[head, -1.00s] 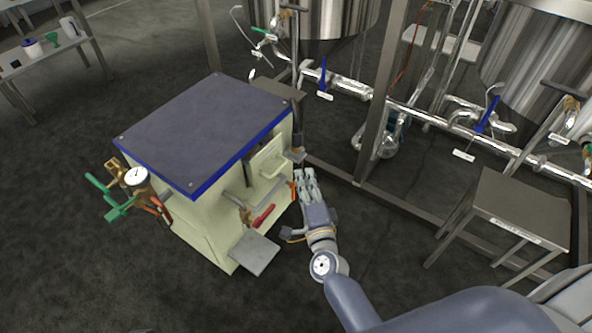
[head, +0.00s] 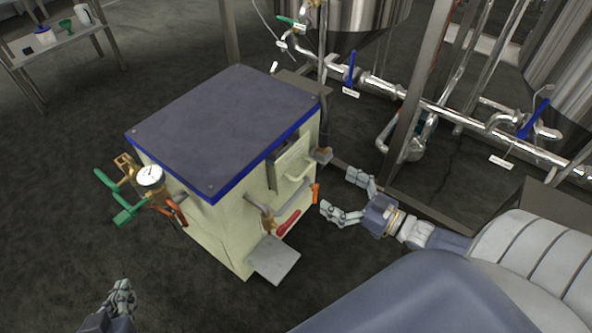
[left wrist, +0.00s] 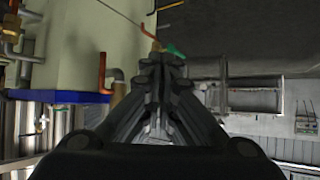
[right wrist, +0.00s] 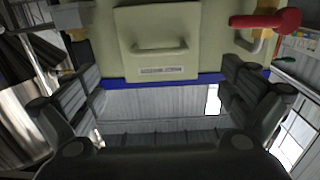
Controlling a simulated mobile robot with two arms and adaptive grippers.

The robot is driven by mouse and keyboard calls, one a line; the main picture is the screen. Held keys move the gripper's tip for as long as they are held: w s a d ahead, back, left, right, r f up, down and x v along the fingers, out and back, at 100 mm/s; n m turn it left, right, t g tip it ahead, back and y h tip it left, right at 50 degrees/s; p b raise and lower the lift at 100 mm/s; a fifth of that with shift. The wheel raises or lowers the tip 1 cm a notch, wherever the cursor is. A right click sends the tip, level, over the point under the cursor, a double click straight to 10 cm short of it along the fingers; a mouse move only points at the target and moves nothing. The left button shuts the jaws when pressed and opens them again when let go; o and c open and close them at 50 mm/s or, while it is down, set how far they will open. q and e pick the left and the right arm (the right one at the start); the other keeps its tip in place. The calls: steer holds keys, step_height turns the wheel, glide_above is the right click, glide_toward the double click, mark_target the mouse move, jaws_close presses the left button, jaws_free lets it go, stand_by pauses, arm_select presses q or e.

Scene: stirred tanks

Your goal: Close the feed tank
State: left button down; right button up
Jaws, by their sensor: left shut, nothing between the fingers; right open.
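Labels are too small to read, so I cannot tell which vessel is the feed tank. A cream box (head: 215,215) with a dark, blue-edged lid (head: 225,125) stands in the middle of the head view. Its right side has a panel with a handle (head: 298,168), which the right wrist view shows face-on (right wrist: 155,58). A dark gap shows beside the panel under the lid. My right gripper (head: 345,195) is open and empty, facing this side from a short distance. My left gripper (head: 122,288) is shut and empty, low at the left, apart from the box.
A red handle (head: 288,222) and an orange handle (head: 315,192) stick out near the panel. A gauge (head: 150,176) and green-handled valves (head: 122,215) project at the left. Steel tanks (head: 365,12) and pipes (head: 435,110) stand behind. Floor at the left is clear.

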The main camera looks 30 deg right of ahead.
mark_target(306, 170)
arm_select(q)
steer(key=w+d+r+t+h+b, duration=0.1)
steer(key=w+r+t, duration=0.1)
steer(key=r, duration=0.4)
steer(key=w+d+r+t+h+b, duration=0.1)
steer(key=w+d+r+t, duration=0.1)
steer(key=r+t, duration=0.3)
steer(key=shift+w+r+h+b, duration=0.35)
steer(key=shift+w+r, duration=0.1)
steer(key=shift+r, duration=0.25)
arm_select(e)
steer(key=shift+x, duration=5.15)
steer(key=shift+c, duration=0.3)
steer(key=c, duration=1.5)
steer(key=shift+x, duration=1.35)
arm_select(q)
steer(key=shift+s+d+r+t, duration=0.15)
steer(key=shift+d+r+t, duration=0.05)
steer(key=shift+r+t, duration=0.35)
arm_select(e)
steer(key=shift+w+d+r, duration=0.1)
steer(key=shift+d+r, duration=0.05)
steer(key=shift+r, duration=0.1)
